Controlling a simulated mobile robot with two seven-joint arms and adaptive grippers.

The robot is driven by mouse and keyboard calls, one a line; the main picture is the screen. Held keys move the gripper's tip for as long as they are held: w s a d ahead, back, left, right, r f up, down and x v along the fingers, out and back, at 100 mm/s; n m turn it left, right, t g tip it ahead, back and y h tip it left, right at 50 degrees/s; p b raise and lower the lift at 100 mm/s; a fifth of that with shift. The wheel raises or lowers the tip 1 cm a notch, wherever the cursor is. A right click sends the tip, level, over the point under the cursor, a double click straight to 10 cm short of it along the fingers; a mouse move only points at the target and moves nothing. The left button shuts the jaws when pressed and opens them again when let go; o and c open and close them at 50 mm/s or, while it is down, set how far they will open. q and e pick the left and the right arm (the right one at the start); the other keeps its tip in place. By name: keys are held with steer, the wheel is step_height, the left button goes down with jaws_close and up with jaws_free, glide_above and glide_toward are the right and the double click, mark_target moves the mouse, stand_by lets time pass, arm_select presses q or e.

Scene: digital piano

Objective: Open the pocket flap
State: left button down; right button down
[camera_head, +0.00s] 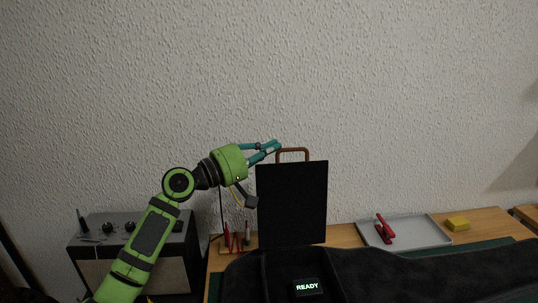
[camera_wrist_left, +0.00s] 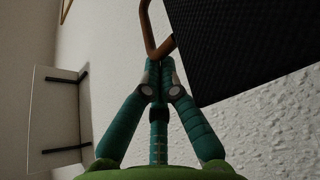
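The pocket flap (camera_head: 291,205) is a black panel standing upright at the back of a dark case. A brown loop handle (camera_head: 293,152) is on its top edge. In the left wrist view the flap (camera_wrist_left: 245,45) fills the upper right, with the handle (camera_wrist_left: 150,30) beside it. My left gripper (camera_head: 277,146) is at the handle's left corner, its fingers drawn together. In the left wrist view the tips of my left gripper (camera_wrist_left: 159,65) meet right at the handle's corner; whether they clamp it is unclear. My right gripper is not in view.
Below the flap, the case's open compartment holds a small display (camera_head: 307,287) reading READY. A grey tray (camera_head: 425,233) with red pliers (camera_head: 384,230) and a yellow block (camera_head: 458,224) are to the right.

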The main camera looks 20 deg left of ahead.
arm_select(q)
steer(key=v, duration=1.2)
steer(key=shift+w+a, duration=0.2)
steer(key=shift+w, duration=0.05)
